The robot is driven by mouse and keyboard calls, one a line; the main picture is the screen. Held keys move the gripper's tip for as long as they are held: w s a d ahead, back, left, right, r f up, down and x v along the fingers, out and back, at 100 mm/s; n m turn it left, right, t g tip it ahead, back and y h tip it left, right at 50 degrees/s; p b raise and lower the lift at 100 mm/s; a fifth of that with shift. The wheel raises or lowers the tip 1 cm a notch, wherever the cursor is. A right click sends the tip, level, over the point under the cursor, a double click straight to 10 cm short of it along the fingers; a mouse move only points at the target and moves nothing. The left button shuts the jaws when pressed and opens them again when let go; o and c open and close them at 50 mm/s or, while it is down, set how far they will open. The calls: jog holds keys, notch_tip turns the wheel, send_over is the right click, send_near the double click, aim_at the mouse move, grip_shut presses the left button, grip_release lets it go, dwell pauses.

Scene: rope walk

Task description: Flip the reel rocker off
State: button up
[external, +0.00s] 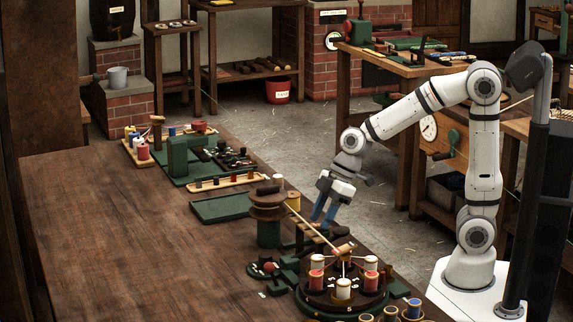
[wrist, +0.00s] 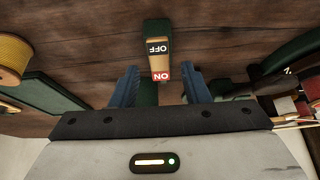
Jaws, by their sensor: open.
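The reel rocker (wrist: 158,58) shows in the wrist view. It is a tan rocker in a dark green housing, with a dark OFF label at its far end and a red ON label at its near end. Which end is pressed down is hard to tell. My gripper (wrist: 168,78) is open and empty, with its blue fingers on either side of the rocker's near end and apart from it in the picture. In the external view my gripper (external: 322,222) points down at the table edge, beside the wooden reel (external: 268,205). The rocker cannot be made out there.
A round carousel of bobbins (external: 343,290) stands nearer the camera, with a rope running up to the reel. A green tray (external: 221,208) and a green machine (external: 190,160) lie farther back. The left side of the wooden table (external: 110,240) is clear.

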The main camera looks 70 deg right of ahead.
jog(key=v, duration=0.7)
jog(key=shift+p, duration=0.45)
